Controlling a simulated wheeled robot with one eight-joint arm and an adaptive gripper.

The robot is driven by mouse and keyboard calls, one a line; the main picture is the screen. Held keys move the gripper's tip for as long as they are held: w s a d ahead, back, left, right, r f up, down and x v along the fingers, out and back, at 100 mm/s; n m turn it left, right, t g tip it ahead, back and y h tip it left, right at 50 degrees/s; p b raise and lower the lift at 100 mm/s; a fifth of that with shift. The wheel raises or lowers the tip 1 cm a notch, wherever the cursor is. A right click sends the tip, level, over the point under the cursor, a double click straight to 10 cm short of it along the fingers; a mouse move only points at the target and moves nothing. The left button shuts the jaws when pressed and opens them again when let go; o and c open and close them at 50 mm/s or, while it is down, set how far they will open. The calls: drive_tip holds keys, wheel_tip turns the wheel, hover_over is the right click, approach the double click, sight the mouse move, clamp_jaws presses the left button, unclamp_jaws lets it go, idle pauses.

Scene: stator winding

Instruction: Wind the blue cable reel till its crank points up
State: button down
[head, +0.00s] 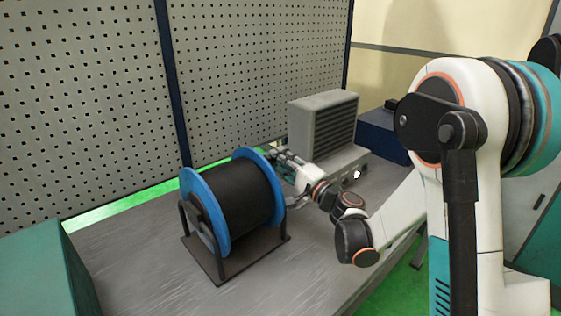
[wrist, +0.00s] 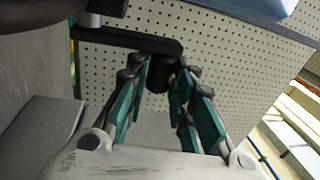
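The cable reel (head: 238,200) has blue flanges and black cable and sits on a dark stand (head: 222,265) on the bench. My gripper (head: 285,157) is at the reel's far right side, beside the right flange. In the wrist view, a black crank arm (wrist: 120,40) runs across the top and ends in a dark knob (wrist: 161,78). The teal-padded fingers of my gripper (wrist: 160,72) are closed in on both sides of this knob and appear to touch it. The crank is hidden in the head view, and I cannot tell its exact direction.
A grey louvred unit (head: 323,125) stands behind my gripper, with a dark blue box (head: 385,135) to its right. A perforated panel (head: 90,100) rises behind the bench (head: 145,262). A teal box (head: 40,270) is at front left. The bench front is clear.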

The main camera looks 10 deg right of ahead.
drive_tip(key=c, duration=1.4)
unclamp_jaws()
drive_tip(key=shift+a, duration=0.1)
drive_tip(key=shift+o, duration=0.2)
drive_tip(key=v, duration=1.2)
